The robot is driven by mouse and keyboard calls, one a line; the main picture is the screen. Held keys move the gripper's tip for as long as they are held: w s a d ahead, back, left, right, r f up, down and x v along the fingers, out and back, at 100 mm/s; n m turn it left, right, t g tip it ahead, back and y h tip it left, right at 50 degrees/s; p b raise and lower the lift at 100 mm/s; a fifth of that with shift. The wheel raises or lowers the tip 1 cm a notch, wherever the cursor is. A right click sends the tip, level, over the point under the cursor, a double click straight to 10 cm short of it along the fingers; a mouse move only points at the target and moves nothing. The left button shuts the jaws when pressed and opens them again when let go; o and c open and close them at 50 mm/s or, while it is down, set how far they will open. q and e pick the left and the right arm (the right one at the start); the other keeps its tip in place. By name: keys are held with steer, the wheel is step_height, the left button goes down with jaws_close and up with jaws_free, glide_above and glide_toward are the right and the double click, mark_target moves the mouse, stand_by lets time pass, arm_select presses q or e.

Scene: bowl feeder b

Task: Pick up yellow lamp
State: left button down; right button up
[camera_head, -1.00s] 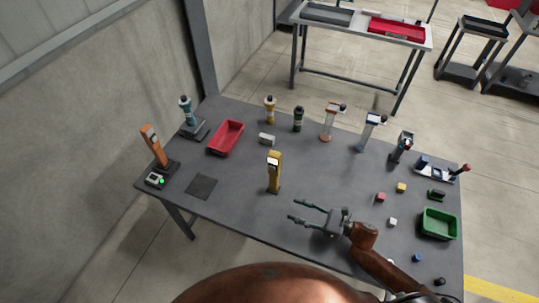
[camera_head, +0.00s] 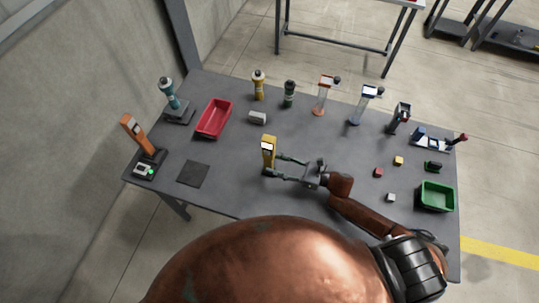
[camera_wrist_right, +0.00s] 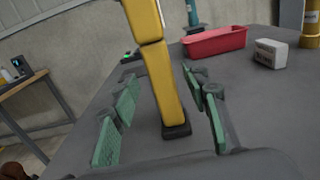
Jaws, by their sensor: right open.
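The yellow lamp (camera_head: 268,152) stands upright on the grey table, left of the table's middle, with a white patch near its top. In the right wrist view the lamp (camera_wrist_right: 160,75) rises between the two green finger pads, and its dark foot rests on the table; its top is out of that view. My right gripper (camera_head: 274,167) is open, its fingers pointing left with their tips beside the lamp. In the wrist view the right gripper (camera_wrist_right: 160,115) shows a gap between each pad and the lamp. My left gripper is not in view.
A red tray (camera_head: 213,119), a white box (camera_head: 257,118) and a yellow bottle (camera_head: 258,86) stand behind the lamp. A dark square mat (camera_head: 193,174) and an orange tool (camera_head: 138,136) are to its left. Small cubes and a green bin (camera_head: 437,196) are at right.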

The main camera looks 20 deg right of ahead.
mark_target(273, 163)
steer(key=x, duration=0.3)
steer(key=shift+w, duration=0.15)
jaws_close()
stand_by(0.4)
